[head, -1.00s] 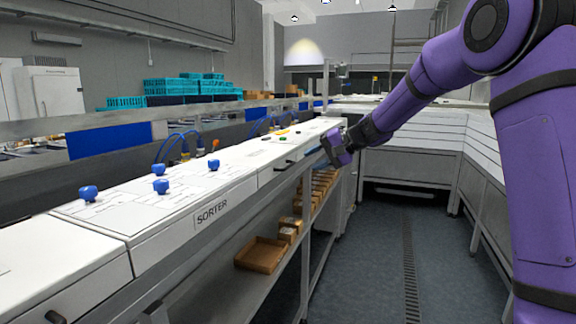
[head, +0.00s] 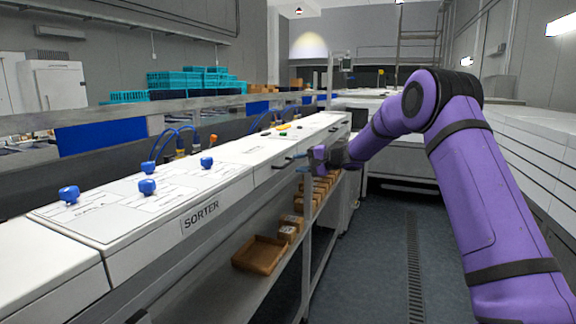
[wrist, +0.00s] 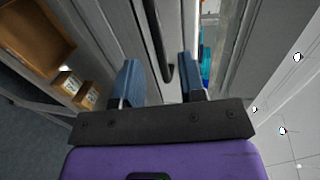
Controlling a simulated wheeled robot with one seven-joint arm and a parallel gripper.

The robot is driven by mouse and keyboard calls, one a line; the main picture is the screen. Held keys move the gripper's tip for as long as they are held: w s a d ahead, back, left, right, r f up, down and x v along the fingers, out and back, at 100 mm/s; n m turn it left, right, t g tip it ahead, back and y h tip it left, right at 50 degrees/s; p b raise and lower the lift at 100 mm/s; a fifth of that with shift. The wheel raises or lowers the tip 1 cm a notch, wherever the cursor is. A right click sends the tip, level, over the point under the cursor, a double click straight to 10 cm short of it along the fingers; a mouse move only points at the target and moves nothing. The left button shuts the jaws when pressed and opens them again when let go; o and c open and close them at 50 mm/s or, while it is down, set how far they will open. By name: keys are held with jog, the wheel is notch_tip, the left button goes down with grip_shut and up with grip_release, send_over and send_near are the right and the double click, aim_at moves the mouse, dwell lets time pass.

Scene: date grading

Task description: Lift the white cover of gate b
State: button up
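The white cover (head: 255,150), past the SORTER panel on the long white machine, looks shut and has a dark bar handle (head: 295,157) on its front edge. I cannot read a gate b label on it. My gripper (head: 309,160) is beside this front edge, close to the handle. In the wrist view, the two blue fingers of my gripper (wrist: 158,82) are apart with nothing held. A dark handle (wrist: 164,45) shows ahead, between the fingers in the picture but nearer the right one. I cannot tell whether it touches them.
The SORTER panel (head: 160,210) carries blue knobs (head: 148,187). Blue hoses (head: 165,145) rise behind the machine. A brown tray (head: 259,255) and small boxes (head: 291,222) sit on the lower shelf. The aisle floor (head: 385,270) is clear. A white slatted bench (head: 535,140) runs along the right.

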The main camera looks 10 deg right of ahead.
aim_at(290, 163)
jog(key=shift+x, duration=2.35)
grip_shut()
